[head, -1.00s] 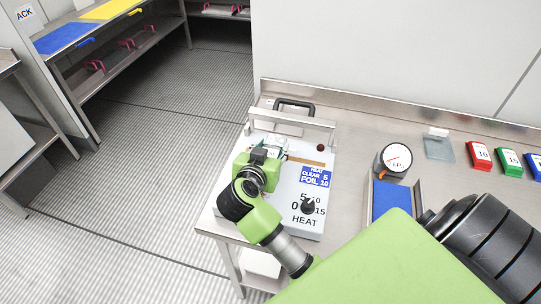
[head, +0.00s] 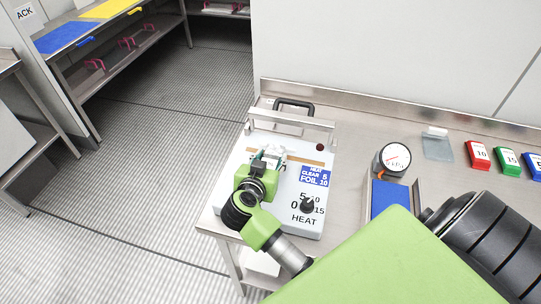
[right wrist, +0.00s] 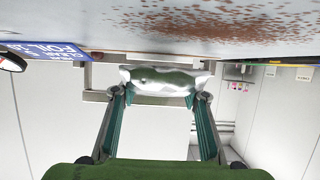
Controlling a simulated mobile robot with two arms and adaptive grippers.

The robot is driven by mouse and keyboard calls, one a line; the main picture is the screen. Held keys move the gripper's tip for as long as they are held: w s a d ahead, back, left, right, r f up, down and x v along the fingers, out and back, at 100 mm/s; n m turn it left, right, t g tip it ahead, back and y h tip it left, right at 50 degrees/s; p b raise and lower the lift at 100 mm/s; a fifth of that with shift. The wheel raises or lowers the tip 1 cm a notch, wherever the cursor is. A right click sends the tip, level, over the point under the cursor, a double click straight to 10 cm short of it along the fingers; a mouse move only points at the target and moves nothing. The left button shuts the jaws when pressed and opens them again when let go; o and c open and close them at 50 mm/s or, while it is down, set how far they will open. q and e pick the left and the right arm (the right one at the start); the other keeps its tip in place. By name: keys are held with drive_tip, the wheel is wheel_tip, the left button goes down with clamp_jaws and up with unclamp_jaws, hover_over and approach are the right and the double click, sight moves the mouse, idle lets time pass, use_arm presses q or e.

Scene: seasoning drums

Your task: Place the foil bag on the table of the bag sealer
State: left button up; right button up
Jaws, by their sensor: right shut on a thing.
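The silvery foil bag (right wrist: 165,80) is pinched between the fingertips of my right gripper (right wrist: 160,94) in the right wrist view. In the head view my right gripper (head: 268,160) is over the left part of the white bag sealer (head: 277,207), below its raised metal bar (head: 290,121); only a pale bit of what it holds shows there. The sealer has a blue label (head: 315,177), a brown strip and a black dial (head: 308,205). I cannot tell whether the bag touches the sealer. My left gripper is not in view.
A round dial gauge (head: 393,160) stands right of the sealer on the steel table (head: 350,148), behind a blue-lined tray (head: 391,198). Red (head: 478,155) and green (head: 507,162) number blocks stand farther right. A pale brown-specked surface (right wrist: 220,20) fills the wrist view's top.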

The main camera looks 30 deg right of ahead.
drive_tip(key=o, duration=0.7)
drive_tip(key=shift+f, duration=0.1)
drive_tip(key=shift+r+b, duration=0.4)
drive_tip(key=shift+r, duration=0.15)
drive_tip(key=b+v, duration=0.1)
drive_tip(key=v, duration=1.1)
drive_tip(key=shift+a+r, duration=0.1)
drive_tip(key=shift+r, duration=0.05)
